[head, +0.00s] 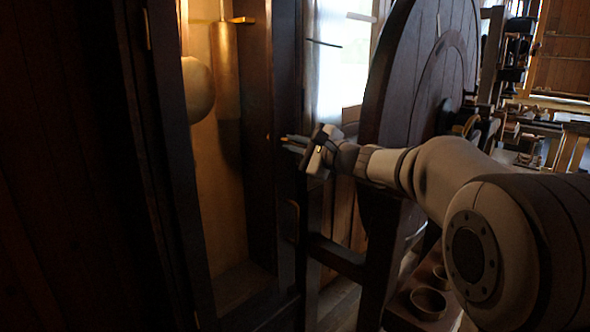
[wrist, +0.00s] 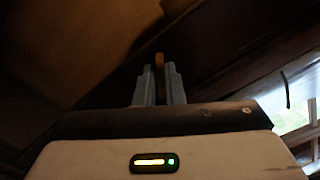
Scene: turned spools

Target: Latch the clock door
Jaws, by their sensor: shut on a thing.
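The tall dark clock case (head: 257,75) stands at centre left in the head view, its lit inside showing a round pendulum bob (head: 198,90) and a long weight (head: 225,75). The clock door seems to be the dark panel (head: 70,150) on the left, standing open; its outline is hard to tell in the shade. My gripper (head: 287,140) is at the case's right front edge. In the wrist view its two blue-grey fingers (wrist: 159,78) are shut on a small brass-coloured latch piece (wrist: 159,61). Most of that piece is hidden between them.
A large wooden wheel (head: 415,70) stands close behind my arm on the right. A wooden rail (head: 335,257) runs low beside the case. Bowls (head: 429,303) sit at the lower right. A bright window (head: 343,60) is behind.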

